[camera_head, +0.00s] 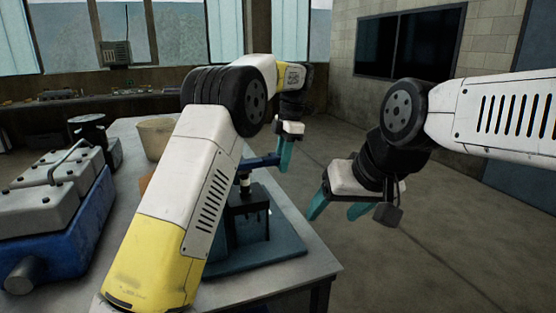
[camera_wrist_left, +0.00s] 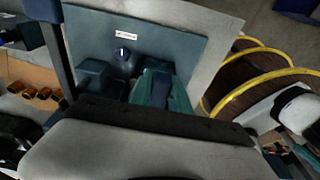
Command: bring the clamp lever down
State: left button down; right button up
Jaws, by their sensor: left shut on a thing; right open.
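The clamp lever (camera_head: 264,161) is a blue bar reaching right from the top of a dark clamp fixture. It looks about level. The fixture stands on a blue base plate (camera_head: 275,250) near the right corner of the table. My left gripper (camera_head: 286,157) is shut on the lever's outer end, its teal fingers pointing down. In the left wrist view, the teal fingers (camera_wrist_left: 158,88) hold a dark blue piece, with the plate (camera_wrist_left: 165,27) beyond. My right gripper (camera_head: 338,208) is open and empty, in the air right of the table. My left arm hides part of the fixture.
A blue engine block with grey covers (camera_head: 60,190) stands on the left of the table. A beige bucket (camera_head: 156,137) and a black cylindrical part (camera_head: 89,128) stand farther back. The floor (camera_head: 430,225) right of the table is clear.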

pick_arm(q)
jog(key=shift+f, duration=0.3)
jog(key=c, duration=1.2)
grip_release()
jog(key=shift+c, duration=0.2)
jog(key=shift+o, duration=0.2)
jog(key=shift+r, duration=0.1)
jog(key=r, duration=0.4)
jog(key=d+r, duration=0.1)
jog(key=r, duration=0.2)
jog(key=shift+w+d+r, duration=0.1)
jog(key=shift+w, duration=0.15)
jog(key=shift+r, duration=0.2)
